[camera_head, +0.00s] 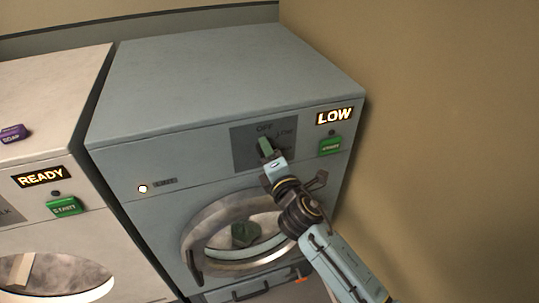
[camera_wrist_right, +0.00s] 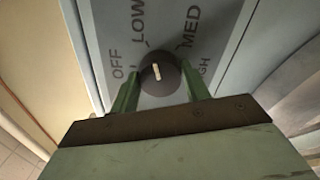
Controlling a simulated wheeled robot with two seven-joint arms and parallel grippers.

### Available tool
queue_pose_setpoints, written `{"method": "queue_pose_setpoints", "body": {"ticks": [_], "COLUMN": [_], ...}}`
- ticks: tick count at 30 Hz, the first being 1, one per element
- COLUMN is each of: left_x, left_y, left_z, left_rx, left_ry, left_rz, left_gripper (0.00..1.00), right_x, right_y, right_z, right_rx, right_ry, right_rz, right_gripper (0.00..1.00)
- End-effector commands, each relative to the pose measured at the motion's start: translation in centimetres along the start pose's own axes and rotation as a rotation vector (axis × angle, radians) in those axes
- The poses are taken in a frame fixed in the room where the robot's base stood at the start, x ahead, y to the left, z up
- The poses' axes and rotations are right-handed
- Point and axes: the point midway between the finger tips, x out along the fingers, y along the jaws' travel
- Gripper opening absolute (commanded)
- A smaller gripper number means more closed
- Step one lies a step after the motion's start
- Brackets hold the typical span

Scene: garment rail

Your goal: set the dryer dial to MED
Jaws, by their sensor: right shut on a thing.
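The dryer (camera_head: 160,85) is the blue-grey machine in the middle of the head view, and its lit display (camera_head: 334,116) reads LOW. Its dial (camera_wrist_right: 160,78) is a dark round knob with a white mark, on a grey panel (camera_head: 241,155) lettered OFF, LOW, MED and a partly hidden HIGH. In the right wrist view the mark points up, slightly left, toward LOW. My right gripper (camera_head: 266,148) is at the panel. Its green fingers (camera_wrist_right: 159,90) are shut on the dial, one on each side. The gripper hides most of the dial in the head view. My left gripper is not in view.
A green start button (camera_head: 330,146) sits right of the dial, below the display. The round door (camera_head: 205,225) is below, with something green behind its glass. A white machine (camera_head: 60,90) showing READY stands at left. A tan wall (camera_head: 440,110) is close at right.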

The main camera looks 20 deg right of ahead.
Motion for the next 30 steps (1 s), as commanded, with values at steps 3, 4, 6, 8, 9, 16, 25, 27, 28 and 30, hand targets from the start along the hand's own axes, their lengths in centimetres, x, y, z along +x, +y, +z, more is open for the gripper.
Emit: {"method": "queue_pose_setpoints", "body": {"ticks": [3, 4, 6, 8, 9, 16, 25, 27, 28, 30], "left_x": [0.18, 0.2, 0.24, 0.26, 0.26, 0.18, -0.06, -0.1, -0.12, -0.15], "left_y": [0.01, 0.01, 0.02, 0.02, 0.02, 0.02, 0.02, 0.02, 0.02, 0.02], "left_z": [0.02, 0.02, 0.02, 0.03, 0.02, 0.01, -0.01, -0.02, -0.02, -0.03], "left_rx": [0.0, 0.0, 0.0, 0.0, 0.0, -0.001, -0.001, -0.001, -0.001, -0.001], "left_ry": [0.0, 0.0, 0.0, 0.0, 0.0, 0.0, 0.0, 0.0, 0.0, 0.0], "left_rz": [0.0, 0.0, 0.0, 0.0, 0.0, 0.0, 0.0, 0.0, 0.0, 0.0], "left_gripper": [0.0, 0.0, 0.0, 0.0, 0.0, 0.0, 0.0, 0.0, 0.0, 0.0], "right_x": [-0.03, -0.04, -0.04, -0.04, -0.05, -0.04, -0.03, -0.03, -0.03, -0.03], "right_y": [-0.08, -0.08, -0.11, -0.11, -0.1, -0.05, -0.02, -0.03, -0.03, -0.04], "right_z": [-0.07, -0.09, -0.05, -0.07, -0.08, -0.05, -0.03, -0.03, -0.03, -0.04], "right_rx": [0.116, 0.145, 0.21, 0.268, 0.305, 0.515, 0.727, 0.76, 0.773, 0.8], "right_ry": [0.0, 0.0, -0.001, 0.0, 0.0, 0.0, 0.0, 0.0, 0.0, 0.0], "right_rz": [-0.001, -0.001, -0.002, -0.003, -0.002, -0.002, -0.002, -0.002, -0.002, -0.002], "right_gripper": [0.24, 0.24, 0.24, 0.24, 0.24, 0.24, 0.24, 0.24, 0.24, 0.24]}}
